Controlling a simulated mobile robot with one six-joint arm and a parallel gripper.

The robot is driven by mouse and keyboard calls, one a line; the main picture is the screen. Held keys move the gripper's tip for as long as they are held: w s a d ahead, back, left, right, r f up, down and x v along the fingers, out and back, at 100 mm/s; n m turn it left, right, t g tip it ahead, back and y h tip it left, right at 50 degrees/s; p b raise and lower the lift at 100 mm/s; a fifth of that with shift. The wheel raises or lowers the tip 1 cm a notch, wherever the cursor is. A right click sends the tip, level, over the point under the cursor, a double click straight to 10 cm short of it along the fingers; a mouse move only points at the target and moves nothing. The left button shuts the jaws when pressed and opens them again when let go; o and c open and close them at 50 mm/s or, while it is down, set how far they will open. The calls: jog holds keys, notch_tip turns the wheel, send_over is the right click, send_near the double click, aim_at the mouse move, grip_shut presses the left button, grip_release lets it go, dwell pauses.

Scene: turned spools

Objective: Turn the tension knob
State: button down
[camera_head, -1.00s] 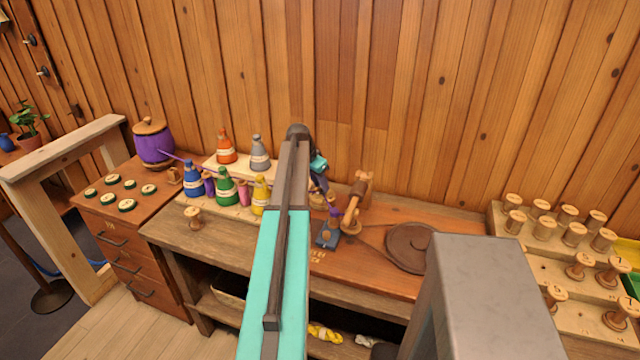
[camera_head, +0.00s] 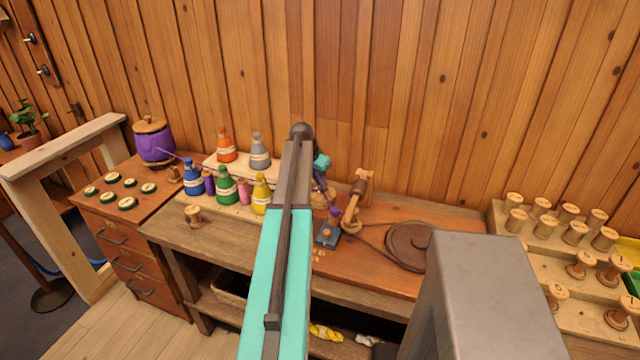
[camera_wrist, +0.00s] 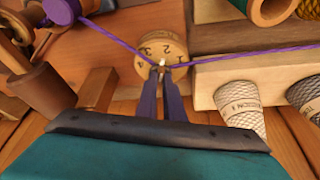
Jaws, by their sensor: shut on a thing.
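In the wrist view the tension knob (camera_wrist: 165,47) is a round pale wooden dial with the numerals 1 to 4 on its face. My gripper (camera_wrist: 161,70) has its two dark fingers close together on a small pale piece at the dial's near edge. It is shut on the knob. Purple thread (camera_wrist: 225,59) runs to the knob from both sides; its exact path at the dial is partly hidden by the fingers. In the head view my arm covers much of this spot.
Dye bottles (camera_head: 226,186) stand on a stepped rack left of my arm. The wooden winder (camera_head: 355,200) and a brown wheel (camera_head: 409,247) are on the right. A purple pot (camera_head: 154,145) stands at far left, and a spool rack (camera_head: 520,245) at far right.

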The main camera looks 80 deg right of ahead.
jog(key=n, duration=0.1)
jog(key=n+t, duration=0.1)
jog(key=n+b, duration=0.1)
jog(key=n, duration=0.1)
jog(key=shift+s+a+t+h, duration=0.1)
jog(key=shift+s+t+h, duration=0.2)
jog(key=shift+h, duration=0.1)
jog(key=shift+s+n+t+b, duration=0.15)
jog(key=shift+n+t+b, duration=0.5)
jog(key=shift+n, duration=1.45)
jog(key=shift+r+t, duration=0.1)
jog(key=shift+t, duration=0.15)
jog(key=c, duration=1.9)
grip_release()
jog(key=shift+o, duration=0.2)
jog(key=b+v, duration=0.2)
jog(key=v, duration=1.1)
jog(key=shift+r, duration=0.35)
